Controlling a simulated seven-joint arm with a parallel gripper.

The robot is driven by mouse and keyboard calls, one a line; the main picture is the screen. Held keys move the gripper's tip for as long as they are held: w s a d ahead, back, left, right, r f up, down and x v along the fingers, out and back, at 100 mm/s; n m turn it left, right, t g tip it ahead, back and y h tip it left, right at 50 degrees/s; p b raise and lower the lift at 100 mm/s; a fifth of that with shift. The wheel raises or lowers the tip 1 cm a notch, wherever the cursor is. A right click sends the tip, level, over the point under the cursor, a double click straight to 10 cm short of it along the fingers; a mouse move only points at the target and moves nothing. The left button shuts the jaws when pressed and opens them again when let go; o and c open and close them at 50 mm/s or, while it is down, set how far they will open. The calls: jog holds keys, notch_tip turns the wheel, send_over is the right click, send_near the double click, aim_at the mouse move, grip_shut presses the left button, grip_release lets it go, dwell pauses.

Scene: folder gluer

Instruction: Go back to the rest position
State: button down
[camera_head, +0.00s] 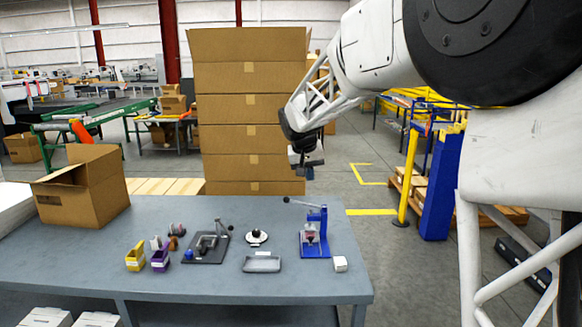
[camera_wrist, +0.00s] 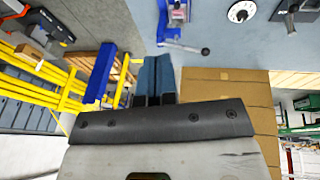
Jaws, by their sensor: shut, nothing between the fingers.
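My gripper (camera_head: 307,168) hangs above the back right edge of the grey table (camera_head: 100,262), in front of the tall stack of cardboard boxes. My white arm reaches in from the right of the head view.
The table bears a blue press (camera_head: 316,238), a dark clamp fixture (camera_head: 207,243), a metal tray (camera_head: 262,264), yellow (camera_head: 136,257) and purple (camera_head: 161,258) bins and an open cardboard box (camera_head: 85,187). The box stack (camera_head: 250,135) stands behind. A blue post (camera_head: 441,187) stands at right.

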jog(key=s+d, duration=0.3)
jog(key=s, duration=0.6)
jog(key=s+d+r+y, duration=0.1)
jog(key=s+d, duration=0.2)
jog(key=s, duration=0.6)
jog(key=s+d, duration=0.4)
jog(key=s, duration=0.5)
jog(key=s+d+f, duration=0.1)
jog(key=s+f, duration=0.3)
jog(key=s, duration=0.8)
jog(key=s+d+f+y, duration=0.1)
jog(key=s+f, duration=0.3)
jog(key=s, duration=0.7)
jog(key=shift+s+d+g, duration=0.3)
jog(key=shift+s+d, duration=0.1)
jog(key=shift+d, duration=0.15)
